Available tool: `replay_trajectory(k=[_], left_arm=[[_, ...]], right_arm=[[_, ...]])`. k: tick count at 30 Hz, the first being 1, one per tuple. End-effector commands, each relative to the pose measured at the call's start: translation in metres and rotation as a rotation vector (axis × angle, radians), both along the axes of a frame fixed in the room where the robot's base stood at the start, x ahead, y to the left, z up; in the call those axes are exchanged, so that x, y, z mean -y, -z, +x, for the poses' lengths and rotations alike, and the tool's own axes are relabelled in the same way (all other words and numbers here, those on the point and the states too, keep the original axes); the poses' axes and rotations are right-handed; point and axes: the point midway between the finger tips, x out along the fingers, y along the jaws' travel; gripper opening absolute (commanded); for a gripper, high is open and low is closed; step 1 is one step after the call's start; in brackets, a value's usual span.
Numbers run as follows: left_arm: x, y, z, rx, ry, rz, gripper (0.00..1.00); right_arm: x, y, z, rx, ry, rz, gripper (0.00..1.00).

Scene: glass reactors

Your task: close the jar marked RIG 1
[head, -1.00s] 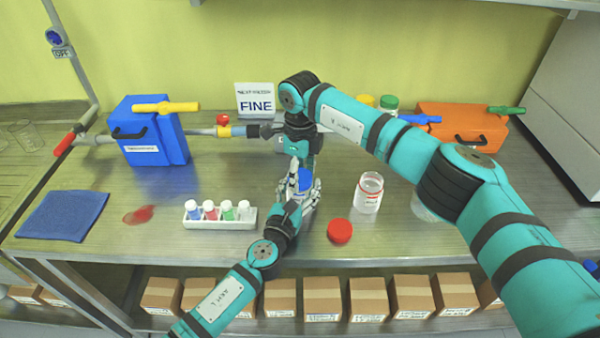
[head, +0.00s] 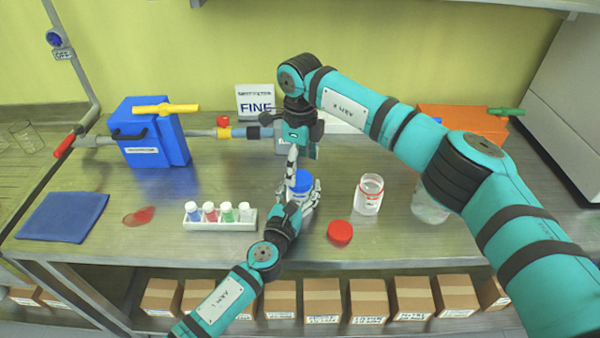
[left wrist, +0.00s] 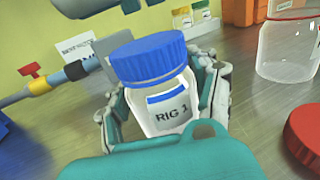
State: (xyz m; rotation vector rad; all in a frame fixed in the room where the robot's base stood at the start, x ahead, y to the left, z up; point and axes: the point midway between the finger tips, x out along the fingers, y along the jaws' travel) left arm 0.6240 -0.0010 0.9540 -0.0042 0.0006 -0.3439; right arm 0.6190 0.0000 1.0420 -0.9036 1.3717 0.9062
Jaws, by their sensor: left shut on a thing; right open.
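The jar marked RIG 1 (left wrist: 168,112) is clear glass with a white and blue label. Its blue cap (left wrist: 147,60) sits on its mouth, roughly level with the jar; I cannot tell how tight it is. The cap also shows in the head view (head: 302,182). My left gripper (head: 302,202) is shut around the jar's body, with fingers on both sides in the left wrist view (left wrist: 165,110). My right gripper (head: 292,172) is open, pointing down just above and left of the cap, and appears apart from it.
A red lid (head: 340,232) lies right of the jar, near an open glass jar (head: 368,196). A white rack (head: 220,222) of small vials stands left. A blue box (head: 152,135), a FINE sign (head: 255,103) and an orange case (head: 462,120) stand behind.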

Motion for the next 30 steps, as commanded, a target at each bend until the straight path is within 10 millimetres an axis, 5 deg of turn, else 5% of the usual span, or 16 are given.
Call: replay_trajectory(k=[6, 12, 24, 25, 30], left_arm=[[0.000, 0.001, 0.000, -0.002, -0.001, 0.002, 0.00], [0.000, 0.001, 0.000, -0.002, -0.001, 0.002, 0.00], [0.000, 0.001, 0.000, -0.002, 0.000, 0.002, 0.00], [0.000, 0.001, 0.000, -0.002, 0.000, 0.002, 0.63], [0.000, 0.001, 0.000, -0.001, 0.000, 0.001, 0.85]], right_arm=[[0.000, -0.049, 0.001, 0.004, 0.001, -0.001, 0.81], [0.000, -0.076, 0.001, 0.002, 0.001, 0.000, 0.81], [0.000, -0.083, 0.000, 0.000, 0.001, 0.000, 0.81], [0.000, -0.083, 0.000, 0.000, 0.001, 0.000, 0.81], [0.000, -0.083, 0.000, 0.000, 0.001, 0.000, 0.81]])
